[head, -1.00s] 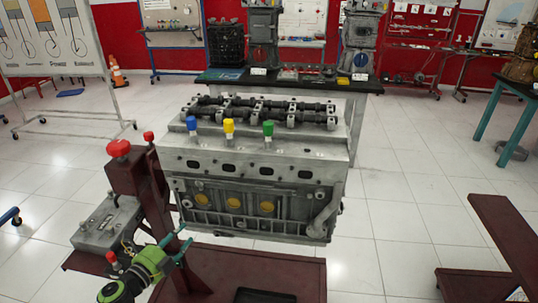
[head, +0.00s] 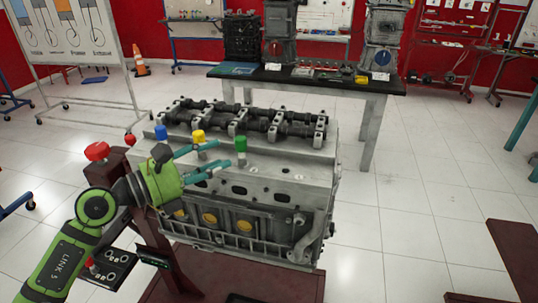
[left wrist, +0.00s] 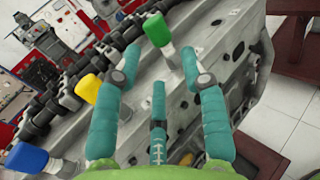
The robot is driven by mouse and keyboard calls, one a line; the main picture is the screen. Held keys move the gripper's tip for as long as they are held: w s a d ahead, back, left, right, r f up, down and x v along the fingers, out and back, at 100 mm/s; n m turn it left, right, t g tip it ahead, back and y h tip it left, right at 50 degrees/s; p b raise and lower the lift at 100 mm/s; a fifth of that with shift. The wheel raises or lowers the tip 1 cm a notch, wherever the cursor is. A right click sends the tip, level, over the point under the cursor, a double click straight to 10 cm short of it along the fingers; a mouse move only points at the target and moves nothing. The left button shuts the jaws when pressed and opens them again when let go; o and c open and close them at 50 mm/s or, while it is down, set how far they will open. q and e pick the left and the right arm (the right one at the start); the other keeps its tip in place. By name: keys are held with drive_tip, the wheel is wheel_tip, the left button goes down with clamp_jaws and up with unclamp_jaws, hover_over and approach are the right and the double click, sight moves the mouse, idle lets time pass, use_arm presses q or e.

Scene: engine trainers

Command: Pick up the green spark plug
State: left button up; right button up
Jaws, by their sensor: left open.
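The green spark plug (head: 240,145) stands upright on top of the engine block (head: 262,184), at the right end of a row of three plugs. It also shows in the left wrist view (left wrist: 157,30), just beyond the fingertips and roughly centred between them. My left gripper (head: 222,154) is open, with its teal fingers reaching toward the green plug from the left. In the left wrist view the left gripper (left wrist: 160,50) is empty, and the plug's pale lower body lies between the two long fingertips. My right gripper is not in view.
The yellow plug (head: 198,136) stands close behind the left gripper's fingers, and the blue plug (head: 160,132) is farther left. Camshafts (head: 240,117) run along the block's top behind the plugs. A red knob (head: 97,151) is left of the block. A black-topped table (head: 325,82) stands behind.

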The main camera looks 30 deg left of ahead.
sight(240, 146)
use_arm(q)
drive_tip(key=p+x, duration=0.2)
drive_tip(key=r+p+x, duration=0.1)
drive_tip(key=x, duration=0.1)
drive_tip(key=shift+w+d+p, duration=0.1)
drive_tip(key=shift+w+p, duration=0.2)
drive_tip(key=shift+p, duration=0.1)
drive_tip(key=shift+p+x, duration=0.3)
drive_tip(key=shift+x, duration=0.75)
drive_tip(key=shift+w+f, duration=0.1)
drive_tip(key=shift+f, duration=0.25)
drive_tip(key=c, duration=0.8)
drive_tip(key=shift+c, duration=0.3)
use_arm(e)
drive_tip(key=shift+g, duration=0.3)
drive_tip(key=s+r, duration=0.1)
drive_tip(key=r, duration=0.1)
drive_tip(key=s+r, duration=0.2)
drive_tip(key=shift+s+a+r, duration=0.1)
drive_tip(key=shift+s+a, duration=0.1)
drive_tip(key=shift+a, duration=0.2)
